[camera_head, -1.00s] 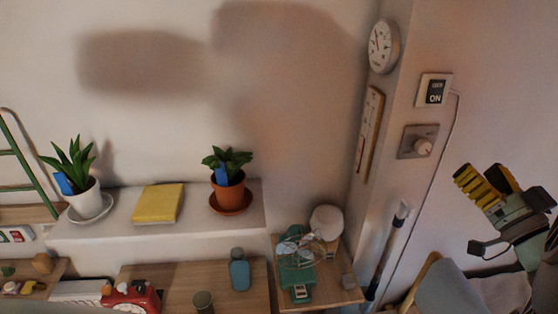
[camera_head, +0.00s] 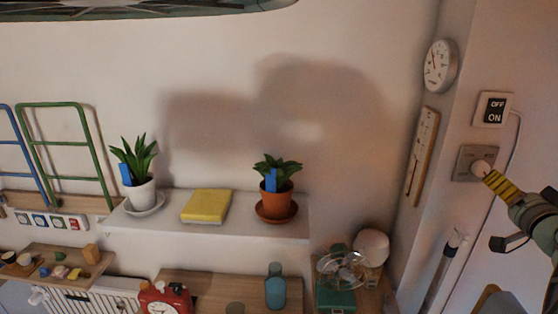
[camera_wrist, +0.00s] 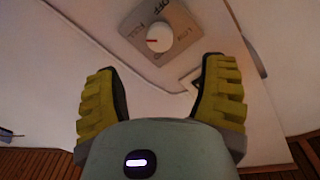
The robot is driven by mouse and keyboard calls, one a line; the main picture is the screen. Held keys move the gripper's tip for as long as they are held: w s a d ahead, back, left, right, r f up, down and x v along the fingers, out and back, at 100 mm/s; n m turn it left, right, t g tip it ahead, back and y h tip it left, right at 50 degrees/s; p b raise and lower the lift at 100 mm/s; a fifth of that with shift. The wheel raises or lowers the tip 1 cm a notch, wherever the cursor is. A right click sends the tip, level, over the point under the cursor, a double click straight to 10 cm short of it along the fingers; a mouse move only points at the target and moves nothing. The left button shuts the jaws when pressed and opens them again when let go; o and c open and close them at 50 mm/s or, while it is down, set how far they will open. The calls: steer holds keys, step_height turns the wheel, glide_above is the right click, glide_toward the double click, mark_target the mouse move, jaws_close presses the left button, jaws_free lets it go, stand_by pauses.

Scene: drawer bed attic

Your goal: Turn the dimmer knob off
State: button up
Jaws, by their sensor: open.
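The dimmer knob (camera_wrist: 159,37) is a round white dial with a red mark, on a grey wall plate (camera_wrist: 183,22) with lettering including "OFF" and "FULL". In the wrist view its red mark points left. The knob shows beyond the fingertips, apart from both.
An ON/OFF switch (camera_head: 493,110) with a cable is above the dimmer. A round dial (camera_head: 440,66) and a long wall gauge (camera_head: 422,155) hang to the left. A fan (camera_head: 341,268) and potted plant (camera_head: 276,196) stand lower left.

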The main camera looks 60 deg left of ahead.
mark_target(482, 171)
steer(key=b+x, duration=0.1)
steer(key=x, duration=0.8)
steer(key=shift+f, duration=0.1)
steer(key=shift+c, duration=0.4)
steer(key=c, duration=1.1)
steer(key=shift+a, duration=0.1)
steer(key=shift+c, duration=0.2)
